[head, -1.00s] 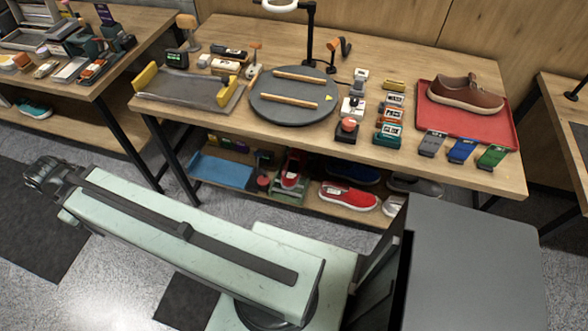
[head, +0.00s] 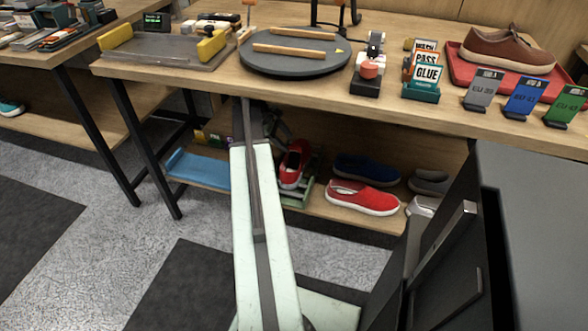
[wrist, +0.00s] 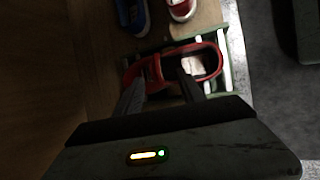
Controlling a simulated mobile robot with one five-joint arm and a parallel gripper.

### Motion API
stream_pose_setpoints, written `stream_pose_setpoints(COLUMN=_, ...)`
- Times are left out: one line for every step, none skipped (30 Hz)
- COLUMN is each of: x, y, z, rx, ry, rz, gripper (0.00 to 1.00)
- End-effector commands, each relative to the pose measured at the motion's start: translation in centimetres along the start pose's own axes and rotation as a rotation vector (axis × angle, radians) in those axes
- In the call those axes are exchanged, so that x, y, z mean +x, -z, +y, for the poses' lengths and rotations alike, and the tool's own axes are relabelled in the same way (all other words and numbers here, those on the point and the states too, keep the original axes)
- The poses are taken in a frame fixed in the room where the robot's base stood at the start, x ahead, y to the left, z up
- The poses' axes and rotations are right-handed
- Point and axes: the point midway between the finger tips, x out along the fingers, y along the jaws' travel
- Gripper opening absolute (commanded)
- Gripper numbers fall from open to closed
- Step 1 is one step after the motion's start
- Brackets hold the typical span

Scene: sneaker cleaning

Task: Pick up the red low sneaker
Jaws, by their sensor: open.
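A red sneaker (head: 294,163) sits tilted in a green holder (head: 297,193) on the shelf under the workbench. In the wrist view this red shoe (wrist: 153,71) lies just ahead of my gripper (wrist: 160,80). My gripper is open, its two dark fingers overlapping the near side of the shoe; I cannot tell whether they touch it. In the head view my gripper (head: 272,127) is mostly hidden under the tabletop edge. A second red shoe (head: 362,197), low with a white sole, lies on the shelf to the right; its end (wrist: 182,9) shows at the wrist view's top.
The workbench top (head: 215,80) overhangs the shelf closely. A brown shoe (head: 507,46) stands on a red tray above.

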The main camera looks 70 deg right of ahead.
Motion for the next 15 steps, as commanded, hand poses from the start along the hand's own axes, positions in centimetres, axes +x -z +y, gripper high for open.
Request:
stream_pose_setpoints(x=0.1, y=-0.2, z=0.1, rx=-0.001, ry=0.0, rz=-0.002, gripper=0.47)
stream_pose_setpoints(x=0.1, y=-0.2, z=0.1, rx=-0.002, ry=0.0, rz=-0.002, gripper=0.47)
stream_pose_setpoints(x=0.3, y=-0.1, z=0.0, rx=-0.002, ry=0.0, rz=-0.002, gripper=0.47)
stream_pose_setpoints(x=0.6, y=0.0, z=0.0, rx=-0.001, ry=0.0, rz=-0.001, gripper=0.47)
stream_pose_setpoints(x=1.0, y=0.1, z=-0.1, rx=-0.001, ry=0.0, rz=-0.001, gripper=0.47)
stream_pose_setpoints(x=1.6, y=0.1, z=-0.1, rx=0.0, ry=0.0, rz=-0.001, gripper=0.47)
stream_pose_setpoints(x=2.1, y=0.2, z=-0.1, rx=0.0, ry=0.0, rz=-0.001, gripper=0.47)
stream_pose_setpoints(x=2.5, y=0.2, z=-0.1, rx=0.0, ry=0.0, rz=-0.001, gripper=0.47)
stream_pose_setpoints(x=2.9, y=0.2, z=-0.1, rx=0.0, ry=0.0, rz=-0.001, gripper=0.47)
stream_pose_setpoints(x=2.9, y=0.1, z=0.0, rx=0.0, ry=0.0, rz=0.0, gripper=0.47)
stream_pose_setpoints(x=2.9, y=0.1, z=0.0, rx=0.0, ry=0.0, rz=0.0, gripper=0.47)
stream_pose_setpoints(x=2.8, y=0.0, z=0.0, rx=-0.001, ry=0.0, rz=0.0, gripper=0.47)
stream_pose_setpoints(x=2.8, y=0.1, z=0.1, rx=-0.001, ry=0.0, rz=0.0, gripper=0.47)
stream_pose_setpoints(x=3.0, y=0.1, z=0.1, rx=-0.001, ry=0.0, rz=0.0, gripper=0.47)
stream_pose_setpoints(x=3.5, y=0.2, z=0.1, rx=-0.001, ry=0.0, rz=0.0, gripper=0.47)
